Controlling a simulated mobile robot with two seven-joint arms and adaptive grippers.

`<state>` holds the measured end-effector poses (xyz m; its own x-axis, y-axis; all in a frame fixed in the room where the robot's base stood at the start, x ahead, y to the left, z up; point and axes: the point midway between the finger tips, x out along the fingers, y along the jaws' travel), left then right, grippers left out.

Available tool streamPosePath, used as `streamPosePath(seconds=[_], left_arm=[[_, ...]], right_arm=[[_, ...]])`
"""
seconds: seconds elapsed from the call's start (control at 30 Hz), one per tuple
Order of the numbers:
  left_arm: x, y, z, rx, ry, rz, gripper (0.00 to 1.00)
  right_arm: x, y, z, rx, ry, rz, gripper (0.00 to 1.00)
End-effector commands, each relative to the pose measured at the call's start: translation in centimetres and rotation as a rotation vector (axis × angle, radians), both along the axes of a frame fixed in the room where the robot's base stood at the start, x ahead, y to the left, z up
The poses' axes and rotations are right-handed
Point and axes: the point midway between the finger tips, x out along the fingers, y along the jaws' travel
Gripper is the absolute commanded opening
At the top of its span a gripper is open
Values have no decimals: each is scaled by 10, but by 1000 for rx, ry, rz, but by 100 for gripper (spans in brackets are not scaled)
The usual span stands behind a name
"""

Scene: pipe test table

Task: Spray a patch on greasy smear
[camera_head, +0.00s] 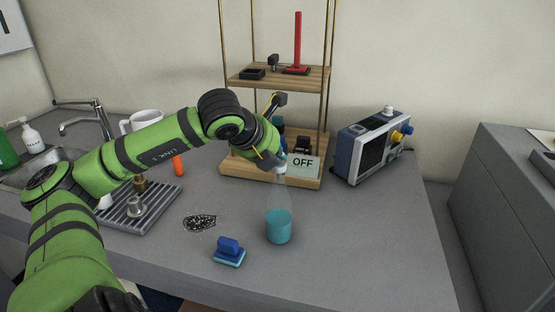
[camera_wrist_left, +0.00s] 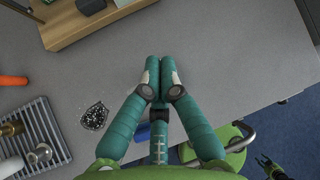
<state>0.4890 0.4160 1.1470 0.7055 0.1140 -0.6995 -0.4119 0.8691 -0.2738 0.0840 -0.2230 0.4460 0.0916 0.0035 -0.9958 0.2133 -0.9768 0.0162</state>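The greasy smear (camera_head: 200,222) is a dark speckled patch on the grey table; it also shows in the left wrist view (camera_wrist_left: 95,115). Right of it in the head view is the spray bottle (camera_head: 279,228), with a teal lower part and a faint see-through cone narrowing upward. My left gripper (camera_head: 281,168) is at the top of this cone. In the left wrist view its teal fingers (camera_wrist_left: 160,68) are close together and hide the bottle. They appear shut on its narrow top. My right gripper (camera_wrist_left: 270,165) shows small and dark at the lower right, fingers apparently apart.
A blue-handled sponge (camera_head: 229,252) lies near the front edge. A blue-grey instrument (camera_head: 370,150) stands right. A ribbed tray (camera_head: 158,210) and sink are left. The front right table is clear.

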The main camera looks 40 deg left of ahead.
Motion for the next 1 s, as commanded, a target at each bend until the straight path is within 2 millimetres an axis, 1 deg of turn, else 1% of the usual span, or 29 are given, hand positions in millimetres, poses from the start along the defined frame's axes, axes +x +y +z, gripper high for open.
streamPosePath(seconds=[0.23,0.37,0.8,0.9,1.0], left_arm=[[0,0,0,0,2,0,0],[0,0,6,0,0,0,0],[0,0,52,1,-4,0,0],[0,0,61,1,-3,0,0],[0,0,64,1,-3,0,0]], right_arm=[[0,0,0,0,0,0,40],[0,0,5,0,0,0,40],[0,0,43,0,0,0,40],[0,0,50,0,0,0,40],[0,0,53,0,0,0,40]])
